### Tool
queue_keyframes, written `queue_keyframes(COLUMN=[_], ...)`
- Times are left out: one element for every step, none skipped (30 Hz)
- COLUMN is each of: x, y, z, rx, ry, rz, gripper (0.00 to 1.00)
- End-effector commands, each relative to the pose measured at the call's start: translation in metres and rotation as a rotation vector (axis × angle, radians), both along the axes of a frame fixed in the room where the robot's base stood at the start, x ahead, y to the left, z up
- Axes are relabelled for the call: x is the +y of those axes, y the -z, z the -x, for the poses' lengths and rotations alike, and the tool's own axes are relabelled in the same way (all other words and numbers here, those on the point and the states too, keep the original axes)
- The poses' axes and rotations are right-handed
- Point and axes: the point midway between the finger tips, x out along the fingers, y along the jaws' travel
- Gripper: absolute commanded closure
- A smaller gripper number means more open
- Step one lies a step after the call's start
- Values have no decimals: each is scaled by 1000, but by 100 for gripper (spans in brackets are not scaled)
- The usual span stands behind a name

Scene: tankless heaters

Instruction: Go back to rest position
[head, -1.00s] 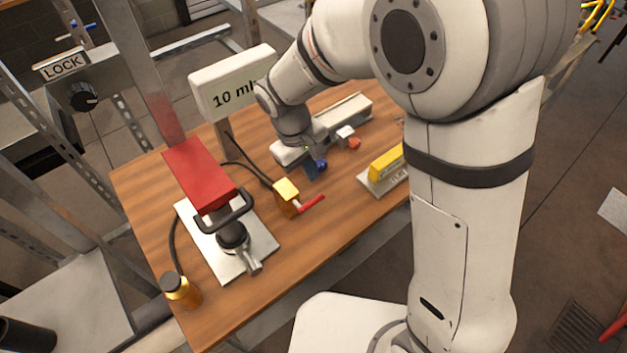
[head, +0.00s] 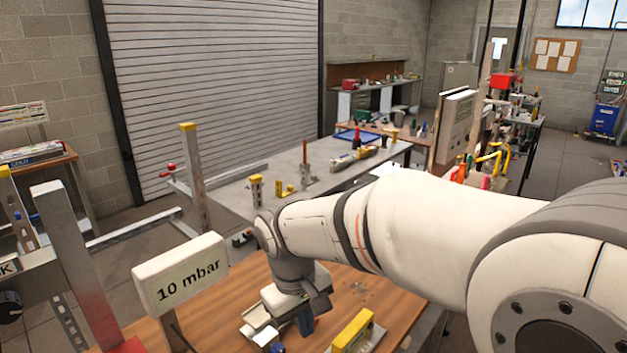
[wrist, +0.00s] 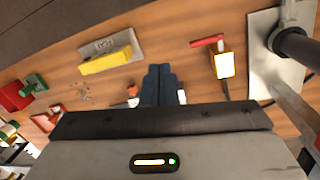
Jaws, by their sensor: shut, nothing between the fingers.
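My gripper (wrist: 158,84) shows in the wrist view with its dark fingers together and nothing between them, above the wooden table (wrist: 190,22). In the head view my gripper (head: 305,322) points down over the table (head: 255,285), and its fingertips are hard to make out. Behind the fingers in the wrist view are small red and white parts, partly hidden. A yellow block on a grey plate (wrist: 108,62) lies left of the fingers. A yellow valve with a red handle (wrist: 222,64) lies to their right.
The "10 mbar" display (head: 180,274) stands left of my gripper in the head view. A metal frame (head: 72,258) rises at the far left. A grey workbench (head: 235,198) with small parts lies behind. In the wrist view a metal plate (wrist: 266,72) is at right.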

Motion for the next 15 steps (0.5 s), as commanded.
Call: queue_keyframes(x=[-27, -40, -56, -68, -79, -93, -103, -113, -124, -132, -138, -146, -151, -155, -160], y=[-9, -13, -16, -19, -21, -23, -25, -26, -26, -26, -26, -26, -25, -24, -24], z=[6, 10, 17, 22, 27, 36, 42, 48, 57, 63, 68, 76, 80, 85, 90], rx=[-29, -45, -64, -81, -98, -121, -139, -156, -179, -196, -211, -232, -245, -257, -270], ry=[69, 104, 151, 187, 222, 268, 303, 336, 379, 410, 438, 472, 495, 515, 539], rz=[-31, -46, -68, -82, -97, -115, -129, -141, -156, -166, -176, -186, -193, -199, -207], gripper=[100, 100, 100, 100, 100, 100, 100, 100, 100, 100, 100, 100, 100, 100, 100])
